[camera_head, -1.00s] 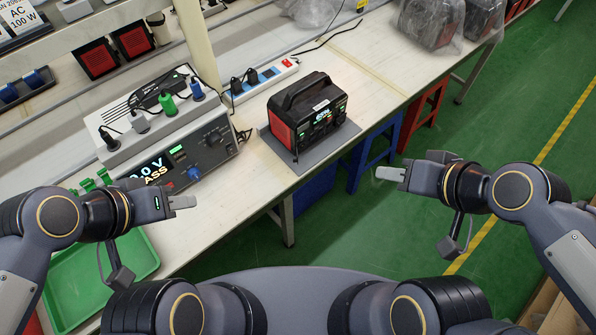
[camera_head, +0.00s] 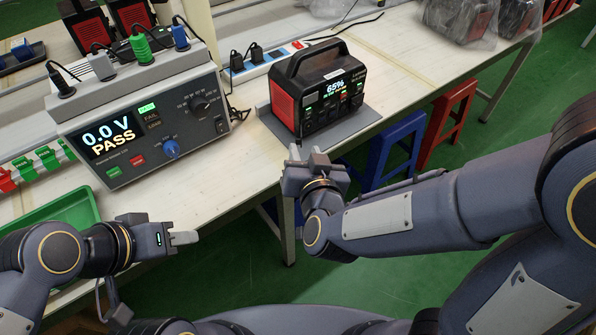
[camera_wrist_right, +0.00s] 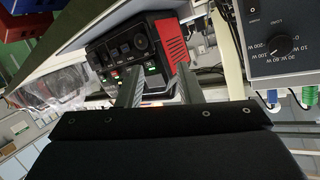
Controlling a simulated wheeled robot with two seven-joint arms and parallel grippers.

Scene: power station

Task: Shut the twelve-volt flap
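The power station (camera_head: 289,108), a black box with red side panels and a top handle, sits on a grey mat (camera_head: 355,128) at the bench's front edge. Its lit display reads 65%. Its socket front also shows in the right wrist view (camera_wrist_right: 124,45), turned over. The twelve-volt flap is too small to make out. My right gripper (camera_head: 306,156) is just in front of and below the power station, apart from it. Its two fingers (camera_wrist_right: 157,87) stand apart and empty. My left gripper (camera_head: 184,238) is at the lower left, holding nothing visible; its finger gap is hidden.
A grey tester (camera_head: 150,125) showing "0.0 V PASS" stands left of the power station, with plugs on top. A white power strip (camera_head: 262,70) lies behind. A green tray (camera_head: 60,218) is at the lower left. Blue (camera_head: 398,150) and red stools (camera_head: 452,112) stand beside the bench.

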